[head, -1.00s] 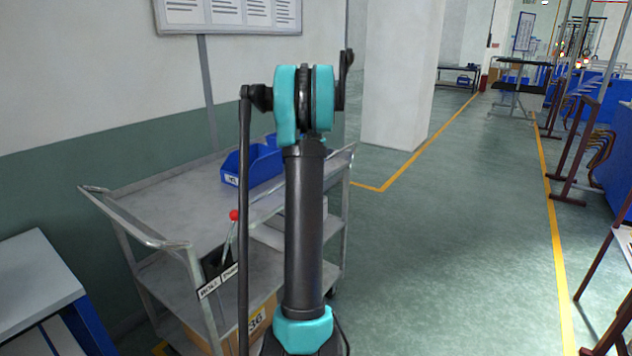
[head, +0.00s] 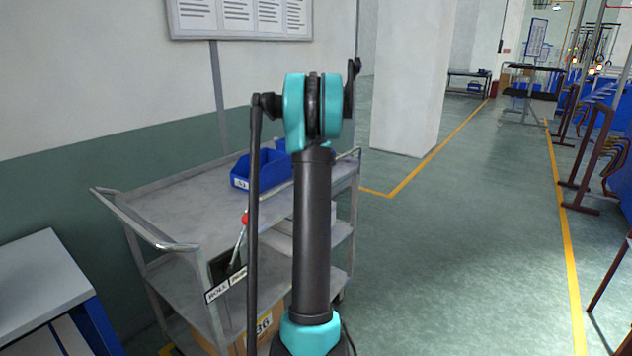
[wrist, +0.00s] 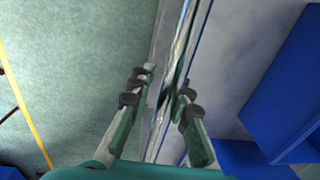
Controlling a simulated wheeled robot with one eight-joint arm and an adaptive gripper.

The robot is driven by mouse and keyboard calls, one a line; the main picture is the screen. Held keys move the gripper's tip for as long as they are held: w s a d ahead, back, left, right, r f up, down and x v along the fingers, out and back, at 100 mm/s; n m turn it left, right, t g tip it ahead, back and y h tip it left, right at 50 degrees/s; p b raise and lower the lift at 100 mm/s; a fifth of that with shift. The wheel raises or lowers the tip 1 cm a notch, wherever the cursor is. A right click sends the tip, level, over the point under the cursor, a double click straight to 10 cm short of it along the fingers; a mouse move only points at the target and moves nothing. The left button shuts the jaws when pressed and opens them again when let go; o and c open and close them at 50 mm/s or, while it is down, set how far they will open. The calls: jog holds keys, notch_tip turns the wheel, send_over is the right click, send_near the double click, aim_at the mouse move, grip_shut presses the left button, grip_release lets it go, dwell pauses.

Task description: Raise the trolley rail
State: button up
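The grey metal trolley (head: 185,205) stands against the wall in the head view, with a bent rail (head: 145,226) at its near left end. Another rail shows at the far right end (head: 349,156); my arm hides part of the right side. A red-knobbed lever (head: 244,219) stands beside a label on the near end. In the wrist view, my gripper (wrist: 162,88) has its fingers apart, one on each side of a shiny metal rail (wrist: 187,38) along the trolley edge. I cannot tell whether they touch it. The head view hides the gripper behind my arm.
A blue bin (head: 262,172) sits on the trolley top; it also shows in the wrist view (wrist: 287,85). A cardboard box (head: 262,327) is on the lower shelf. A grey table (head: 38,270) stands at left. The floor right of the trolley (head: 465,240) is clear.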

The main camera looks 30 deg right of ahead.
jog(key=shift+o, duration=1)
notch_tip(320, 180, up, 12)
jog(key=shift+s+d, duration=0.2)
jog(key=shift+s, duration=0.15)
